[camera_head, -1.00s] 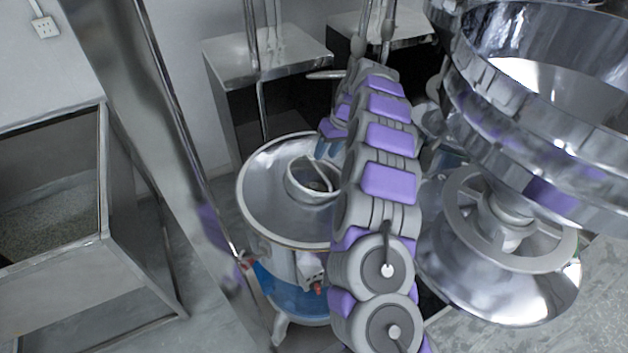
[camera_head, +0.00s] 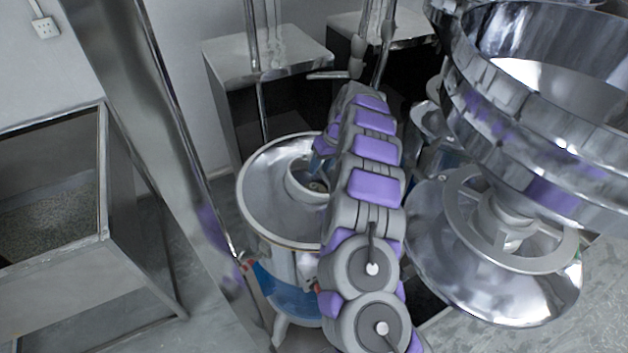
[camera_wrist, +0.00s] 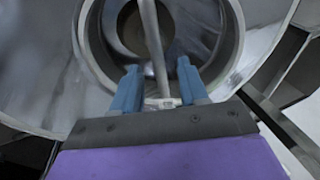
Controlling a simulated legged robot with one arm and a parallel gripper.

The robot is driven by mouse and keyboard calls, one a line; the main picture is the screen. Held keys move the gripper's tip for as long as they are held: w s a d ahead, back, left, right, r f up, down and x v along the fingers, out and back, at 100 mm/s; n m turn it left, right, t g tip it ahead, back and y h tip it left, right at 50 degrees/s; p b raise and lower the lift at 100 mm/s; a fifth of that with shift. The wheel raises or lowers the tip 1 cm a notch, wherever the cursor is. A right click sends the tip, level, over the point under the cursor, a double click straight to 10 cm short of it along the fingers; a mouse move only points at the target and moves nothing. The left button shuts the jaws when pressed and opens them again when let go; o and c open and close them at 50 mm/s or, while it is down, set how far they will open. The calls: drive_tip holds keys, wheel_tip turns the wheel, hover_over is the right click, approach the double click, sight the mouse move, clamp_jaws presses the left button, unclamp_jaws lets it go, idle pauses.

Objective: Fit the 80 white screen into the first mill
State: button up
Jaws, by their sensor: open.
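My gripper (camera_wrist: 158,84) is open in the wrist view, its two blue fingers apart. A thin grey bar (camera_wrist: 153,45) runs between the fingers and across a round pale collar (camera_wrist: 234,50). The collar also shows in the head view (camera_head: 297,188), on the shiny round top (camera_head: 262,190) of a mill with a blue base (camera_head: 283,290). My gripper is over this collar, partly hidden by my arm. No number is readable, and I cannot tell whether the barred ring is the 80 white screen.
A large stacked metal machine (camera_head: 560,120) stands close to my arm on the right. A metal post (camera_head: 150,110) and an open bin of grains (camera_head: 50,215) are on the left. Two metal-topped stands (camera_head: 270,58) are behind.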

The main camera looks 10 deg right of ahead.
drive_tip(key=shift+f, duration=0.3)
idle(0.4)
clamp_jaws()
idle(1.2)
